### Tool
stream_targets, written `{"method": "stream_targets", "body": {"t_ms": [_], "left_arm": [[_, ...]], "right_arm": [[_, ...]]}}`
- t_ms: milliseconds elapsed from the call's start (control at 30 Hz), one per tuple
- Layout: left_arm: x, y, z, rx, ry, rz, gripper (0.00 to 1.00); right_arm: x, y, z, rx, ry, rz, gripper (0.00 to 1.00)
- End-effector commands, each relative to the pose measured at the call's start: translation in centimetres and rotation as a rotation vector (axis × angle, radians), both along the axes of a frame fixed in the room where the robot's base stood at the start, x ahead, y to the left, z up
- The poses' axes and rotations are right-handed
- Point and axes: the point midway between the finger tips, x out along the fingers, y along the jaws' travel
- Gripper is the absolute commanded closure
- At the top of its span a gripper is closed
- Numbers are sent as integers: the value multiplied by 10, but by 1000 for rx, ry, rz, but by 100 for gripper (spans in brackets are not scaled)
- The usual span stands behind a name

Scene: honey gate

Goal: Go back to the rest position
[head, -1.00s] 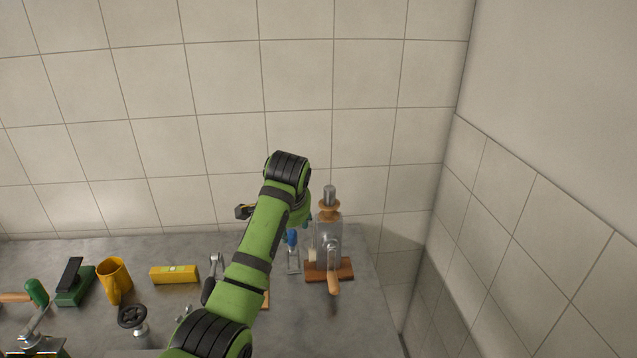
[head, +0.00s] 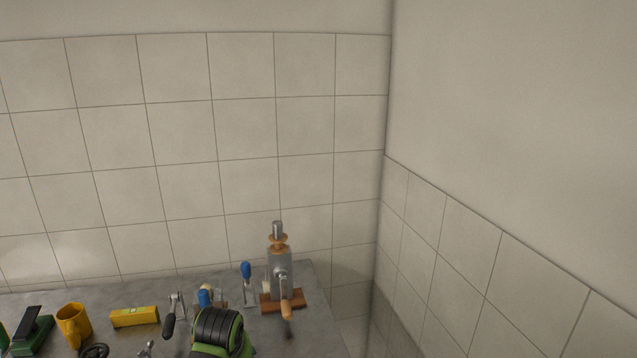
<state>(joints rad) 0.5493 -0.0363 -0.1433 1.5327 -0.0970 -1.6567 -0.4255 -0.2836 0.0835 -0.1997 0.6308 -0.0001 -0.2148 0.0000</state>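One of my green and black arms shows only as a rounded joint at the bottom edge, in front of the grey worktop (head: 325,335). I cannot tell from this piece which arm it is. Neither gripper is in view, so what they hold or whether they are open is hidden. A grey metal device (head: 280,258) with a crank and wooden handle stands upright on a brown wooden base (head: 270,304) at the right of the worktop. My visible arm joint is left of it and apart in the picture.
Left along the worktop are a blue-handled tool (head: 246,270), another blue-topped item (head: 205,297) partly behind my arm, a dark-handled metal tool (head: 169,326), a yellow block (head: 134,316), a yellow mug (head: 73,322) and a green-and-black item (head: 35,329). Tiled walls stand behind and right.

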Motion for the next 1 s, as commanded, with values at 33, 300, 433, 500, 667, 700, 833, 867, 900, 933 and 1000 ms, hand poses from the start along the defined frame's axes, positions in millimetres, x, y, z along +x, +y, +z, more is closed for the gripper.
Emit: {"method": "stream_targets", "body": {"t_ms": [33, 300, 433, 500, 667, 700, 833, 867, 900, 933, 1000], "left_arm": [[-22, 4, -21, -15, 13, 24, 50], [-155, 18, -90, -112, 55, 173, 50], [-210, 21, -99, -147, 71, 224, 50], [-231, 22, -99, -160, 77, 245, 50], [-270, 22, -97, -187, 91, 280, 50], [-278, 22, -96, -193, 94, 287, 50], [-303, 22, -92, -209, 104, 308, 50], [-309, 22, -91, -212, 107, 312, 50], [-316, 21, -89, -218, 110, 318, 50], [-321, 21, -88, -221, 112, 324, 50], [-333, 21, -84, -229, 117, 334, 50]], "right_arm": [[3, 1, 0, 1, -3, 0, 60], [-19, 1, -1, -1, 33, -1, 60], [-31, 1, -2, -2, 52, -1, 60], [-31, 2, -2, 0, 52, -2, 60], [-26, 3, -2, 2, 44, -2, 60], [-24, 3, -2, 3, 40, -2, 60], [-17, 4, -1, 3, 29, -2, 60], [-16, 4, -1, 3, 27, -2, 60], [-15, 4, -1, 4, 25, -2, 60], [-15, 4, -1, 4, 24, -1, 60], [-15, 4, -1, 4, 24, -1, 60]]}}
